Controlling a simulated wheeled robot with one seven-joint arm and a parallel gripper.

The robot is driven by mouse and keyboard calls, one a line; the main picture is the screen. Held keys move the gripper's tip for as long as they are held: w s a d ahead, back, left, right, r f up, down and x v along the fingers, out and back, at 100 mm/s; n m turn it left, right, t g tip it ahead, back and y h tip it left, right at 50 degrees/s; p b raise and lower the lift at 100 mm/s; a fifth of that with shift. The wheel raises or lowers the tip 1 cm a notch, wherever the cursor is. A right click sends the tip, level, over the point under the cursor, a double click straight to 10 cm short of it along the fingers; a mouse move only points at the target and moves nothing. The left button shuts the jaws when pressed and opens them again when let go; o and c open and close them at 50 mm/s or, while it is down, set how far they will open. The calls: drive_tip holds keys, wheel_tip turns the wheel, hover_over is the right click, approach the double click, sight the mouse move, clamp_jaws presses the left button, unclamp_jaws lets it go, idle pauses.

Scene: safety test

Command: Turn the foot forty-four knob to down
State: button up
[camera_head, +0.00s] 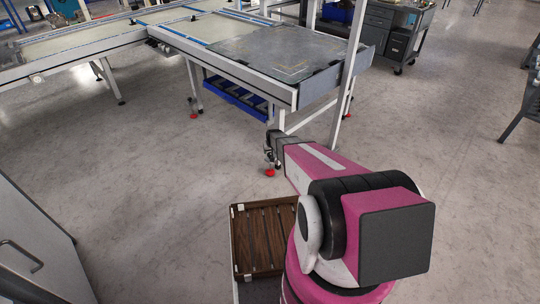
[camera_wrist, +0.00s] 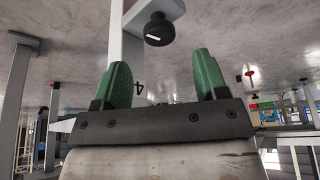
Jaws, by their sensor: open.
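In the wrist view, a black round knob (camera_wrist: 159,30) with a short white mark sits on a pale bracket (camera_wrist: 168,8) on a white post (camera_wrist: 126,45). The white mark lies nearly level in that picture, tilted slightly. A dark "4" shows on the post, partly hidden by a finger. My gripper (camera_wrist: 160,78) is open and empty, its two green fingers apart. The knob appears above and beyond the gap between the fingertips, apart from them. In the head view, my gripper (camera_head: 271,152) is low by the table's front leg, and the knob cannot be made out there.
The grey-topped work table (camera_head: 270,48) with a conveyor stands ahead, a blue bin (camera_head: 236,98) beneath it. A red foot (camera_head: 270,172) is close to my gripper. A wooden slatted crate (camera_head: 264,240) is beside my arm, and a grey cabinet (camera_head: 35,240) is at left.

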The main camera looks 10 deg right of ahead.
sight(270, 154)
drive_tip(key=x, duration=0.6)
drive_tip(key=c, duration=0.9)
